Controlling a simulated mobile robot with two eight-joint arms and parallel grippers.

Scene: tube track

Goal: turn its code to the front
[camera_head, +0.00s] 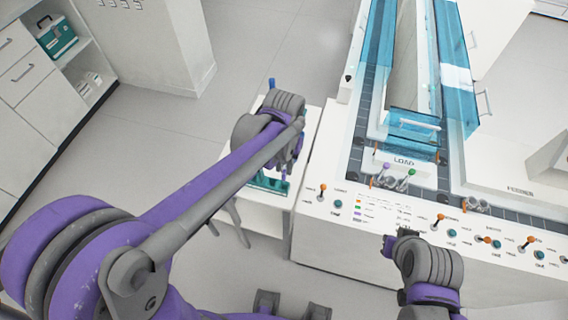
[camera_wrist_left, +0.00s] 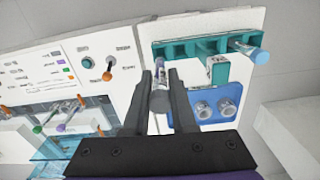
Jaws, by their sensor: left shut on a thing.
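My left gripper (camera_wrist_left: 161,75) is shut on a tube (camera_wrist_left: 159,94). The tube shows as a pale, narrow body with a grey end between the two dark fingers. Its code cannot be made out. In the head view my left gripper (camera_head: 291,160) is over the small white side table, and my own wrist hides the tube. A teal rack (camera_wrist_left: 190,48) stands just beyond the fingers, with a blue-capped tube (camera_wrist_left: 250,50) at its right end. My right gripper (camera_head: 388,246) is at the console's front edge; its fingers are too small to read.
A blue block (camera_wrist_left: 218,101) with two round sockets sits right of the fingers. Tubes with purple (camera_head: 386,166) and green (camera_head: 411,172) caps stand on the track by the LOAD sign (camera_head: 404,161). Orange-tipped switches (camera_head: 436,220) line the console. Open floor lies left of the side table.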

